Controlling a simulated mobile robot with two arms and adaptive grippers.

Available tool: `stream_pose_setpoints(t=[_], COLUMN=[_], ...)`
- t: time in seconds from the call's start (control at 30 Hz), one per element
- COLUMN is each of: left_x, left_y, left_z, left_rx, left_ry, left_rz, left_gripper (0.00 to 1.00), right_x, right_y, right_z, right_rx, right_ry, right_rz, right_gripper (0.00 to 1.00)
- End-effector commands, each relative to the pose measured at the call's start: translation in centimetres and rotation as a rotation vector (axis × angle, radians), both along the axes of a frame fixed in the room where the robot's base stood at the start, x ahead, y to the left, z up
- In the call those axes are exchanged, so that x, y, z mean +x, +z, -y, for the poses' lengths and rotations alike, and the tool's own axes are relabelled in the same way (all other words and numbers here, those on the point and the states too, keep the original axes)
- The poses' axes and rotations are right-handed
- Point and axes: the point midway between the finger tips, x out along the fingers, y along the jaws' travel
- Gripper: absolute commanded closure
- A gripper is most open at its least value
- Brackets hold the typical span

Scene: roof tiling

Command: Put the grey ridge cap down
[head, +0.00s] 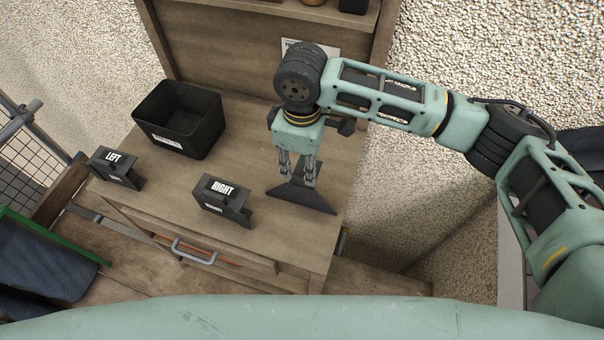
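The grey ridge cap (313,200) is a dark, angled piece at the right part of the wooden bench top (262,236). My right gripper (297,181) points down onto it from above, with its fingers at the cap's ridge. The fingers appear closed on the cap, and the fingertips partly cover it. The cap is at or very near the bench surface; I cannot tell whether it touches. My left gripper is not in view.
Black holders marked RIGHT (224,201) and LEFT (117,168) stand along the bench front. A black bin (180,119) stands at the back left. A drawer with a metal handle (193,252) is below. Bare bench top lies between the bin and the cap.

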Motion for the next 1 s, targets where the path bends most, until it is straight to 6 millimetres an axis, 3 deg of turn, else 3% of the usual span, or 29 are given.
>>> stream_pose_setpoints(t=[0.2,0.4,1.0], left_x=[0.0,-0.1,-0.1], left_y=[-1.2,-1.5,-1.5], left_z=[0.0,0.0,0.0], left_rx=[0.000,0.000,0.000], left_ry=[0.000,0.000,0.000], left_rz=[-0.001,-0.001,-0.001], left_gripper=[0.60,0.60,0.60], right_x=[0.1,0.0,-0.1], right_y=[4.3,6.5,6.9], right_z=[-0.1,-0.1,-0.1], right_rx=[0.001,0.001,0.002], right_ry=[0.000,0.000,0.000], right_rz=[0.003,0.000,-0.003], right_gripper=[0.71,0.71,0.71])
